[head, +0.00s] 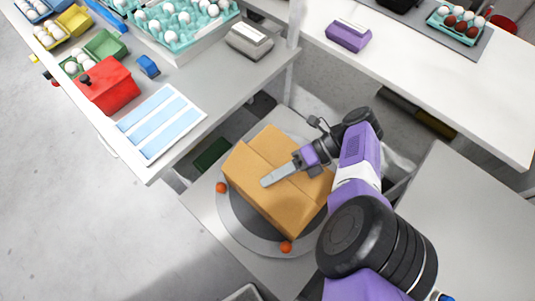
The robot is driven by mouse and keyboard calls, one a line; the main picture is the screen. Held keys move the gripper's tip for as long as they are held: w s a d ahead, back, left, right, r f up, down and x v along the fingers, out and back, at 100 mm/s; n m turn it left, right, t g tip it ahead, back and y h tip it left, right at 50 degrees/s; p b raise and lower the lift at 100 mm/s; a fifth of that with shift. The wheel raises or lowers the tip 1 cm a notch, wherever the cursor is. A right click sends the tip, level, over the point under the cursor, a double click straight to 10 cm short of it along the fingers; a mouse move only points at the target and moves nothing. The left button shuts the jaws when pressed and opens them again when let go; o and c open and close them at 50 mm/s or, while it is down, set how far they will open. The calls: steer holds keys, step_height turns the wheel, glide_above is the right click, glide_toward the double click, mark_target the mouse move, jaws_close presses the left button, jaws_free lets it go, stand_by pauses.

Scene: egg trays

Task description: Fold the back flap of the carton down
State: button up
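A brown cardboard carton (262,198) sits on a round grey turntable (237,222) in the lower middle of the head view. Its upper panels look flat or nearly flat, with a seam line across them. I cannot tell the flaps apart for certain, and my arm hides the carton's right side. My gripper (268,181) reaches in from the right and lies over the carton's top, on it or very close above it. Its fingers show as one narrow pale bar, so I cannot tell whether they are open or shut. Nothing shows in them.
Orange balls (221,187) (286,246) sit at the turntable's edge. A left table (215,95) holds a red box (108,88), a striped blue-white sheet (160,122), egg trays (172,30) and a grey carton (249,40). A right table (440,75) holds a purple carton (348,36).

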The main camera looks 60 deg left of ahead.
steer(key=shift+b+v, duration=1.85)
steer(key=shift+v, duration=1)
